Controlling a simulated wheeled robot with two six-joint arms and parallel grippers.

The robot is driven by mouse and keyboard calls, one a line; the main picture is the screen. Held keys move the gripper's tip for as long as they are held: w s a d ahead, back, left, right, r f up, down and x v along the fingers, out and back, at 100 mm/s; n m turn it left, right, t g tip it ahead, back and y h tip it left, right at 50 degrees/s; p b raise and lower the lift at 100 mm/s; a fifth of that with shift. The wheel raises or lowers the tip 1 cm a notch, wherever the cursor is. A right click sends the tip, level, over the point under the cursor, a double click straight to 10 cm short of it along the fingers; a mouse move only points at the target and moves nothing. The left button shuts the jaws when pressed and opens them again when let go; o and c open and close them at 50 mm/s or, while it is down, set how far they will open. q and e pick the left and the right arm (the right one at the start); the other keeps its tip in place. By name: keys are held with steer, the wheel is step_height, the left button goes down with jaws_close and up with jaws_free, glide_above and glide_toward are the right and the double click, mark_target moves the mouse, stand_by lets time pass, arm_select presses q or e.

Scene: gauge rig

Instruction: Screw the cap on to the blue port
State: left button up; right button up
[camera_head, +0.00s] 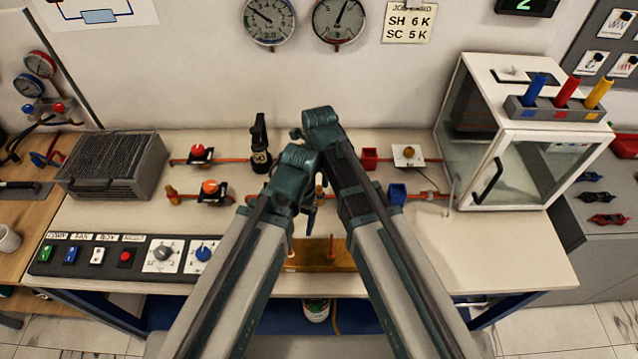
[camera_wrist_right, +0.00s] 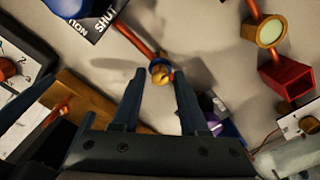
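My right gripper (camera_wrist_right: 160,76) shows in the right wrist view with its two dark fingers apart. Between and just beyond the fingertips is a brass-coloured piece (camera_wrist_right: 162,82) with a blue ring (camera_wrist_right: 157,65), at the end of an orange-red pipe (camera_wrist_right: 134,40). I cannot tell whether this is the port, the cap or both together. I see no clear contact with the fingers. In the head view both wrists meet over the middle of the bench and hide this spot. My left wrist (camera_head: 298,157) shows there, but its fingers cannot be made out.
A glass-fronted cabinet (camera_head: 500,140) is at right, a grey finned box (camera_head: 112,165) at left. A switch panel (camera_head: 130,256) runs along the front left.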

steer(key=n, duration=0.6)
steer(key=shift+n, duration=0.3)
steer(key=n, duration=0.3)
steer(key=shift+n, duration=0.3)
steer(key=n, duration=0.4)
steer(key=shift+n, duration=2.8)
steer(key=n, duration=0.4)
steer(key=shift+s, duration=0.15)
steer(key=shift+s, duration=0.15)
jaws_close()
